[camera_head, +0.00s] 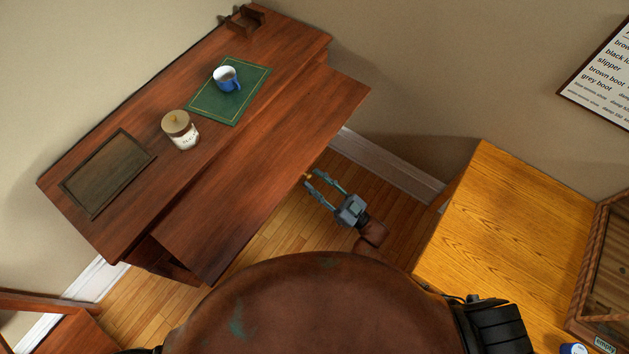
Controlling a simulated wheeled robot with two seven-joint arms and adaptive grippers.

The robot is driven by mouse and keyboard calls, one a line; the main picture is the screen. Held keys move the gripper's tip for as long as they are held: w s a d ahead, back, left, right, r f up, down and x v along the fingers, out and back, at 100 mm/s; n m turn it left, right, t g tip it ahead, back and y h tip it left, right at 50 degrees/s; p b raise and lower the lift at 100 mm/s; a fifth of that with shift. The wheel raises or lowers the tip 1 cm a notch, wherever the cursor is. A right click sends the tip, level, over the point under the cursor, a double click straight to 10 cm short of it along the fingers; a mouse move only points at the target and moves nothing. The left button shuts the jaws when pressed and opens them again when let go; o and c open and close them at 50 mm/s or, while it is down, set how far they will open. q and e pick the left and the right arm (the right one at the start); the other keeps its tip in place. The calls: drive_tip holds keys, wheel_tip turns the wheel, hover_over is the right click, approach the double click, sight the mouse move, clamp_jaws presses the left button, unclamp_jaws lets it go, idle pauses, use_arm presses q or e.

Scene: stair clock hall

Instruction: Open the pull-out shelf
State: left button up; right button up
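The pull-out shelf (262,165) is a flat reddish-brown board. It sticks out from the front of the wooden desk (160,110), just below the desk top, so it stands open. A small brass knob (308,177) shows at its front edge. My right gripper (309,178) is at that edge with its two fingers apart, one tip on each side of the knob. I cannot tell whether the fingers touch the knob. My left gripper is not in view.
The desk top holds a blue and white mug (227,80) on a green mat (235,103), a lidded jar (181,130), a dark tray (105,172) and a small wooden rack (242,18). The shelf is bare. A yellow wooden cabinet (510,225) stands at the right. Floor shows between.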

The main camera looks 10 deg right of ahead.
drive_tip(key=v, duration=0.7)
drive_tip(key=shift+s+d, duration=0.15)
drive_tip(key=shift+d, duration=0.05)
idle(0.3)
